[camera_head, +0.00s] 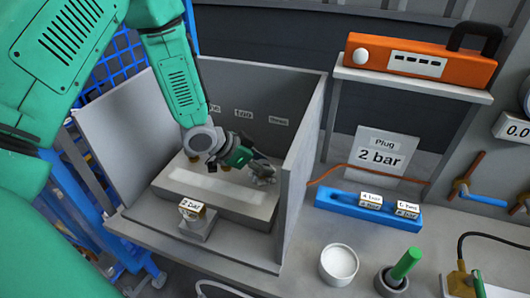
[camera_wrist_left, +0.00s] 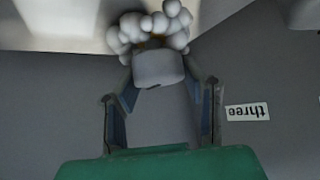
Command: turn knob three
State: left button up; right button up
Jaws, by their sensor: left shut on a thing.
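My left gripper (camera_head: 258,165) reaches into an open grey box, near the back wall's right end. It is shut on knob three, a grey part with a lumpy pale rim (camera_head: 264,179). In the left wrist view the knob's lumpy rim (camera_wrist_left: 150,28) and grey body (camera_wrist_left: 158,68) show beyond and between the fingers (camera_wrist_left: 160,108). The "three" label (camera_head: 278,120) is on the back wall; it shows upside down in the wrist view (camera_wrist_left: 247,112). The fingers' exact contact is hard to see. My right gripper is not in view.
The box's right wall (camera_head: 303,160) stands close beside the gripper. A small block marked 2 bar (camera_head: 193,213) stands at the box's front. Outside are a blue tray (camera_head: 345,208), a white cup (camera_head: 339,264), a green-handled part (camera_head: 405,264) and an orange unit (camera_head: 415,60) on a shelf.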

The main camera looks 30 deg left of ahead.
pick_arm(q)
jog(key=m+p, duration=0.1)
jog(key=m+g+h+p, duration=0.1)
jog(key=p, duration=0.1)
jog(key=shift+a+r+m+g, duration=0.15)
jog(key=shift+m+g, duration=0.15)
jog(key=shift+s+f+m+g+h+p, duration=0.2)
jog(key=shift+m+g+h+p, duration=0.45)
jog(key=shift+m+p, duration=0.6)
jog(key=o, duration=1.2)
jog(key=shift+w, duration=0.1)
jog(key=shift+a+f, duration=0.1)
